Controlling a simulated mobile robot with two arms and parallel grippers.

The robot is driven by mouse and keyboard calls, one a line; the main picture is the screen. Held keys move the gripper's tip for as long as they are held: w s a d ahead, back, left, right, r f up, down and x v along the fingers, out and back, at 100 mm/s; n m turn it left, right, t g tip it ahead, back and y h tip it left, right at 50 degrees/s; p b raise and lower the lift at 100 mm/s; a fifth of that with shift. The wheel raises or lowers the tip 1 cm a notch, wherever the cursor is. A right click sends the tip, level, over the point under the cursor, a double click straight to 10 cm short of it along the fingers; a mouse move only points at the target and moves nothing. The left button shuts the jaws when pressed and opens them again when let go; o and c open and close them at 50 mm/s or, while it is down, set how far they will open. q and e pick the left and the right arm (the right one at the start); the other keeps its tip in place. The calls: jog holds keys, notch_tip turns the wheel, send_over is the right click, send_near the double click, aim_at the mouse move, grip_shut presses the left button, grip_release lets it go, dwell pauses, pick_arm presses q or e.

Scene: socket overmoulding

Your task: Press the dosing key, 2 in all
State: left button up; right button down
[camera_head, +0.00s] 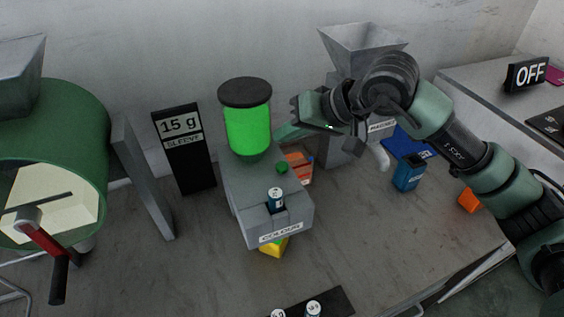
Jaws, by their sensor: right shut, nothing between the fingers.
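The grey dosing unit (245,190) labelled COLOUR stands mid-table, with a green-filled cylinder (247,130) under a black lid on top. A small round green key (282,168) sits on its upper face, right of the cylinder. A small blue-and-white canister (275,199) stands in the slot at its front. My right gripper (281,134) reaches in from the right, shut and empty, its tips just right of the cylinder. In the picture they are above the green key and apart from it. My left gripper is not in view.
A black display (182,150) reading 15 g stands left of the unit. A green drum (60,150) with a red handle is at far left. A grey hopper machine (345,150) stands behind my right arm.

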dwell(0.4)
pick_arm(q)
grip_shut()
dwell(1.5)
